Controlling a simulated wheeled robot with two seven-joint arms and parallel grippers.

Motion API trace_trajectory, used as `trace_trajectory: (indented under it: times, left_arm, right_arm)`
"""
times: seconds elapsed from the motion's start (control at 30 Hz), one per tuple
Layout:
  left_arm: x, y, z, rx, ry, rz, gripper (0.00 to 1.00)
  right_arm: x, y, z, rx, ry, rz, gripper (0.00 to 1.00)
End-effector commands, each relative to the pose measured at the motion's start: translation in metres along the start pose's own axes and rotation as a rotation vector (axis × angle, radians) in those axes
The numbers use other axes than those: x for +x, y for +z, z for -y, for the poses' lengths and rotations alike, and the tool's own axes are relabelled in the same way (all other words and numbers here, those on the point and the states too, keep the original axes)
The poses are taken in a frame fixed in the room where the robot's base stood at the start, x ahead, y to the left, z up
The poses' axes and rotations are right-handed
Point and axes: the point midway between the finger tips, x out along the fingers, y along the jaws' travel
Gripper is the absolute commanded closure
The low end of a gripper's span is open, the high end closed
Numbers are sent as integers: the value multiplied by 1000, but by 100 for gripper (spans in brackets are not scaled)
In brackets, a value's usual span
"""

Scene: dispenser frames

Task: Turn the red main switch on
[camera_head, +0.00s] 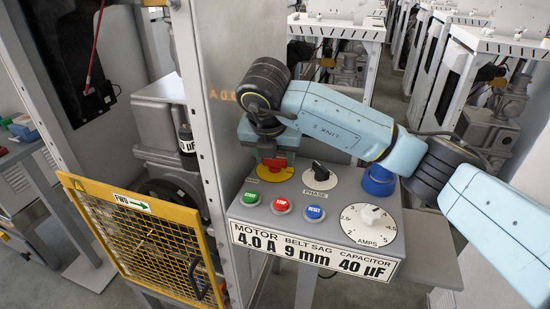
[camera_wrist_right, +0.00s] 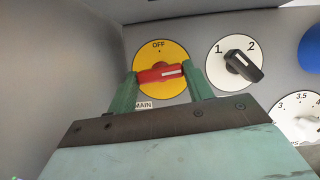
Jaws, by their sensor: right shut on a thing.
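The red main switch (camera_wrist_right: 160,73) sits on a yellow disc (camera_wrist_right: 171,52) marked OFF at its top, with a MAIN label at its lower edge. Its handle lies nearly level, and the white mark on it points right, away from OFF. In the head view the red switch (camera_head: 275,162) shows only partly below my gripper. My right gripper (camera_head: 271,155) reaches down over it at the panel's upper left. In the wrist view the two green fingers of my right gripper (camera_wrist_right: 163,72) are shut on the handle's two ends. My left gripper does not show.
Right of the switch are the black PHASE knob (camera_head: 319,172), a blue round part (camera_head: 379,180) and the white AMPS dial (camera_head: 371,216). Green (camera_head: 251,198), red (camera_head: 281,206) and blue (camera_head: 314,213) buttons line the front. A metal post (camera_head: 205,110) and yellow guard (camera_head: 150,245) stand left.

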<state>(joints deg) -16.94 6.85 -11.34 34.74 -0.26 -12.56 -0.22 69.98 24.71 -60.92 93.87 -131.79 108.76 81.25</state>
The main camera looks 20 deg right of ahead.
Motion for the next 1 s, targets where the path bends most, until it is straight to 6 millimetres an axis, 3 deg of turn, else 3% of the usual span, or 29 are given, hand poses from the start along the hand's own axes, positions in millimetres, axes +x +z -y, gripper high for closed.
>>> trace_trajectory:
  times: [0.37,0.8,0.83,1.0]
  left_arm:
    - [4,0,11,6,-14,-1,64]
    - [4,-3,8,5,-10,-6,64]
    - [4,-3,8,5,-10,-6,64]
    - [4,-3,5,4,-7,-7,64]
  right_arm:
    - [-1,1,-1,104,-40,1,72]
    - [-1,1,-1,112,-43,1,72]
    - [-1,1,-1,112,-43,1,47]
    - [-1,1,-1,111,-44,0,27]
